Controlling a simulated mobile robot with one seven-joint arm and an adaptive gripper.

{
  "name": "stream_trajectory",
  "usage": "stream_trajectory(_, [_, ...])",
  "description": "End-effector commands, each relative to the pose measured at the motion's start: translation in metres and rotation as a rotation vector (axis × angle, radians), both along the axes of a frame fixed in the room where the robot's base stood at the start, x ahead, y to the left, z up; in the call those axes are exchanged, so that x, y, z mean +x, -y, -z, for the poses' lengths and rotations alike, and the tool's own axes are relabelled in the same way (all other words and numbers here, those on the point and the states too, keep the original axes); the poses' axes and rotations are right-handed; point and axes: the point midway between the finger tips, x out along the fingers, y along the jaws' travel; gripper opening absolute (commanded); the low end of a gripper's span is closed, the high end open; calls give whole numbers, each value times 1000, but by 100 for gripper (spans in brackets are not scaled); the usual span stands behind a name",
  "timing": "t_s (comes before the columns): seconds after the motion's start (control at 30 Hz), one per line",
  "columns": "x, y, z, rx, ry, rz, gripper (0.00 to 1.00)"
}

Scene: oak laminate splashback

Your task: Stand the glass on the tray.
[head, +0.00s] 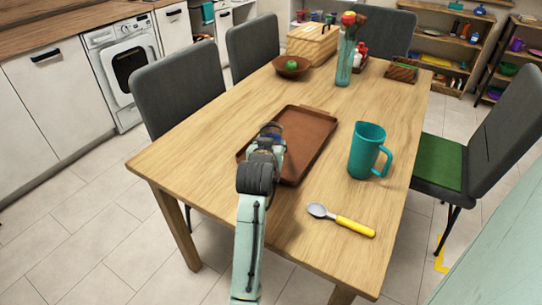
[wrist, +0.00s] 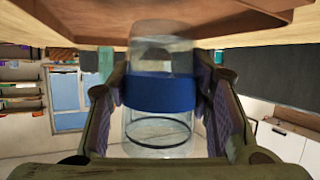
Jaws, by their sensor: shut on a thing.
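The glass is clear with a wide blue band (wrist: 160,93). It sits between the two fingers of my gripper (wrist: 163,100) in the wrist view, which shows the scene upside down. My gripper is shut on the glass. In the head view my gripper (head: 266,143) is over the left part of the brown tray (head: 308,140), and only a small bluish part of the glass (head: 271,128) shows past it. The tray also shows at the top of the wrist view (wrist: 215,17), close to the glass's end. I cannot tell whether they touch.
A teal mug (head: 366,150) stands right of the tray. A spoon with a yellow handle (head: 343,220) lies in front. A bowl (head: 291,66), a wooden box (head: 313,43) and a vase with flowers (head: 345,62) stand at the back. The tray's right part is bare.

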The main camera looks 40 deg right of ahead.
Motion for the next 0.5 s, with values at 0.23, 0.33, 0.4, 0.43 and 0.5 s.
stream_trajectory(0.23, [-1,0,31,0,2,-1,9])
stream_trajectory(0.33, [-1,0,29,0,2,-1,9])
stream_trajectory(0.4, [-1,0,28,0,2,-1,9])
stream_trajectory(0.43, [-1,0,28,0,2,-1,9])
stream_trajectory(0.5, [-1,0,29,0,2,-1,9])
